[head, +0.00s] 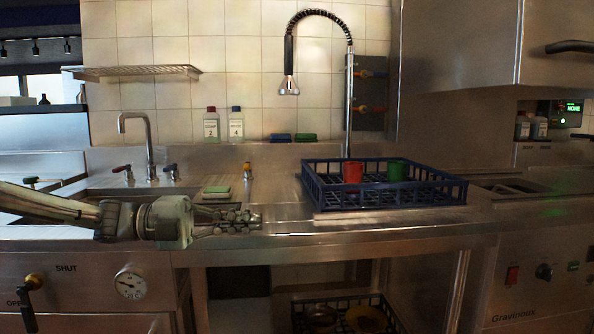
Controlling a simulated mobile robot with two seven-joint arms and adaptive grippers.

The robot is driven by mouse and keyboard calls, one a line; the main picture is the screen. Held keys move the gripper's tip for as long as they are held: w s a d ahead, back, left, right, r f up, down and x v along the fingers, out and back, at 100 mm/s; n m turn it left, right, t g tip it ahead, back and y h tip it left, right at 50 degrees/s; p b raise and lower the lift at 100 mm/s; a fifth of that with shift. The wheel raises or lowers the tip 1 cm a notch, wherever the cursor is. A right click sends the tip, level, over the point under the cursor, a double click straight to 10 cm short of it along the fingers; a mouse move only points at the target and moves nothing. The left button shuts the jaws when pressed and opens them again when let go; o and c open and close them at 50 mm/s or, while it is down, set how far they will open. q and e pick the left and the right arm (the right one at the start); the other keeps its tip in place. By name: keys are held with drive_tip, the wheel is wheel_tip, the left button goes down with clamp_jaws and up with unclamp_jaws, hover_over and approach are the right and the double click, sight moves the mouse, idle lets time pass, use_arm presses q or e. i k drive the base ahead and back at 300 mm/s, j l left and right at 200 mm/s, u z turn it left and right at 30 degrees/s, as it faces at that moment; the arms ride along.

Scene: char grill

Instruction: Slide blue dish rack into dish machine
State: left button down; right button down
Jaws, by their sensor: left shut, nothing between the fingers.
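The blue dish rack (390,200) sits on the steel counter, right of centre. It holds a red cup (352,172) and a green cup (397,169). The dish machine (540,262) stands at the right, with its raised metal hood (462,45) above and an open space between. The rack is left of the machine, outside it. My left gripper (258,219) is shut and empty over the counter's front part, left of the rack and apart from it. My right gripper is not in view.
A sink with a tap (150,145) and a sponge (216,191) are at the left. A spray hose (289,70) hangs behind the rack. Two bottles (236,124) stand on the back ledge. Another rack (345,315) with dishes is on the shelf below.

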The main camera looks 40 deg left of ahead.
sight(332, 186)
drive_tip(key=i+j, duration=0.3)
drive_tip(key=j, duration=0.15)
drive_tip(key=i+j, duration=0.6)
drive_tip(key=j, duration=0.25)
